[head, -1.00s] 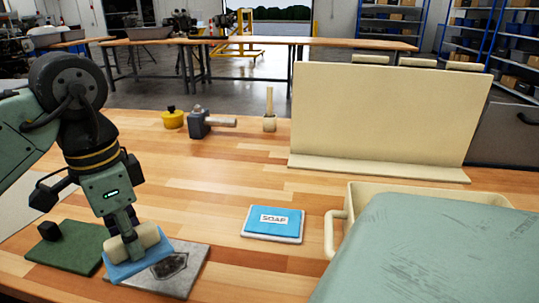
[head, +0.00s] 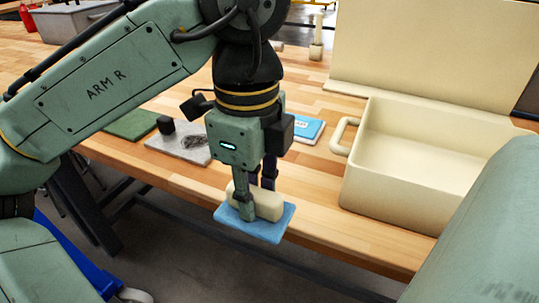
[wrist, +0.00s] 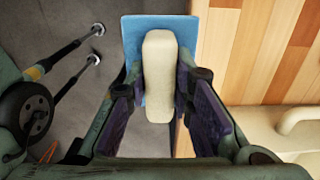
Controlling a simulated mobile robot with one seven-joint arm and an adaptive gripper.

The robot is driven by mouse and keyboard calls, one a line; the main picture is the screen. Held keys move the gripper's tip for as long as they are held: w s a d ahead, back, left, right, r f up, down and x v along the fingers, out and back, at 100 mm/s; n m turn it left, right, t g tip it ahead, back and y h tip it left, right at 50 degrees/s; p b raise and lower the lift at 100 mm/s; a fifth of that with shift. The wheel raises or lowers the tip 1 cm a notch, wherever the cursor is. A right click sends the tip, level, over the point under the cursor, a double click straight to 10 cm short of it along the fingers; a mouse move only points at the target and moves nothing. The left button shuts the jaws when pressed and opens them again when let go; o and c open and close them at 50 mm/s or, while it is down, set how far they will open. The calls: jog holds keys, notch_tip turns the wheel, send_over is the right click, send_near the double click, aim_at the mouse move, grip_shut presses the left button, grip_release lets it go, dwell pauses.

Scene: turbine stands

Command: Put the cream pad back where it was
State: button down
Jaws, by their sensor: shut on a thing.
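The cream pad (head: 268,207) is a pale block with a flat blue sheet (head: 262,227) under it. My gripper (head: 257,199) is shut on the cream block, with one finger on each side. The wrist view shows the block (wrist: 160,75) between the fingers, with the blue sheet (wrist: 146,28) beneath. The pad hangs about at the table's front edge, partly over the floor. A grey slab (head: 165,147) with a dark patch lies behind it to the left, partly hidden by my arm.
A blue soap card (head: 310,129) lies behind my gripper. A cream bin (head: 372,188) with a handle stands on the right, before a cream upright panel (head: 440,50). Bare wood lies between.

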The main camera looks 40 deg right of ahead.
jog(key=w+d, duration=0.3)
jog(key=w+d+p, duration=0.1)
jog(key=w+d, duration=0.2)
jog(key=w+d+f+p, duration=0.1)
jog(key=w+d, duration=0.2)
jog(key=d, duration=0.1)
jog(key=shift+w+f, duration=0.1)
jog(key=shift+w+d+p, duration=0.35)
jog(key=shift+w, duration=0.1)
notch_tip(320, 180, down, 3)
jog(key=shift+r, duration=0.1)
jog(key=shift+s+f, duration=0.1)
jog(key=shift+f, duration=0.4)
jog(key=c, duration=1.9)
grip_release()
jog(key=shift+f, duration=0.15)
jog(key=o, duration=0.5)
notch_tip(320, 180, up, 12)
jog(key=shift+r, duration=0.2)
